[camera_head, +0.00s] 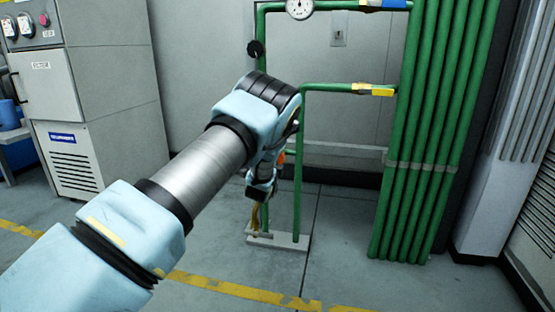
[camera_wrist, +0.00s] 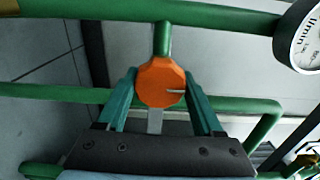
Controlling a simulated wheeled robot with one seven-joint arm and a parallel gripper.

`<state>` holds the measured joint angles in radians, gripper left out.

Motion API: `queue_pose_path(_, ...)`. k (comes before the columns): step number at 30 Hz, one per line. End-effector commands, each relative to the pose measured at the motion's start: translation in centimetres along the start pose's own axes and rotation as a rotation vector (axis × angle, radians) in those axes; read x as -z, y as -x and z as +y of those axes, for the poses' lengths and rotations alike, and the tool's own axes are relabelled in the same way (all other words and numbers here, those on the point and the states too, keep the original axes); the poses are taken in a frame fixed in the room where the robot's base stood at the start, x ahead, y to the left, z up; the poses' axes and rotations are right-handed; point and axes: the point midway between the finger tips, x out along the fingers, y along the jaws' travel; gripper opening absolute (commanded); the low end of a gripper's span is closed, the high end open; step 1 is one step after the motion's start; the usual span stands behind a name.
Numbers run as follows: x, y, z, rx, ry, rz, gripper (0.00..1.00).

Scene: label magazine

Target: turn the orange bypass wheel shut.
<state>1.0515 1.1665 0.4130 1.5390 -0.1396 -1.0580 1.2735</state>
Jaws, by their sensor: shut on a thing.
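The orange bypass wheel (camera_wrist: 160,82) shows in the middle of the wrist view, on a short green pipe stub. It is a faceted orange knob with a pale line mark on its right side. My gripper (camera_wrist: 160,92) has one finger on each side of the wheel and is shut on it. In the head view only a sliver of the orange wheel (camera_head: 281,158) shows, beside my gripper and mostly hidden by my arm.
Green pipes (camera_head: 298,185) rise from a pale base plate (camera_head: 290,241) around the wheel. A round gauge (camera_wrist: 299,38) sits close by on the right in the wrist view. A grey cabinet (camera_head: 85,110) stands at left, thick green pipes (camera_head: 420,130) at right. Open floor lies in front.

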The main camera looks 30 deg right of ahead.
Motion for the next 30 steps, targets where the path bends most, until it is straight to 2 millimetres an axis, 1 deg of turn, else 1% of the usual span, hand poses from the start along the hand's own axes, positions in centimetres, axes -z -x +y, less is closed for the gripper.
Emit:
queue_pose_path(6,0.0,0.0,0.0,-0.001,-0.003,0.0,0.13)
queue_pose_path(7,0.0,0.0,0.0,-0.001,-0.003,0.0,0.69)
queue_pose_path(12,0.0,0.0,0.0,-0.001,-0.002,0.0,0.88)
queue_pose_path(15,0.0,0.0,0.0,-0.001,-0.001,0.0,0.98)
queue_pose_path(21,0.0,0.0,0.0,0.0,-0.001,0.0,0.98)
queue_pose_path(24,0.0,0.3,0.0,-0.001,-0.001,0.0,0.98)
queue_pose_path(26,0.0,0.9,-0.1,-0.002,-0.001,0.0,0.98)
queue_pose_path(29,0.0,2.3,-0.2,-0.003,-0.001,0.0,0.98)
queue_pose_path(30,0.1,3.1,-0.3,-0.003,-0.001,0.0,0.98)
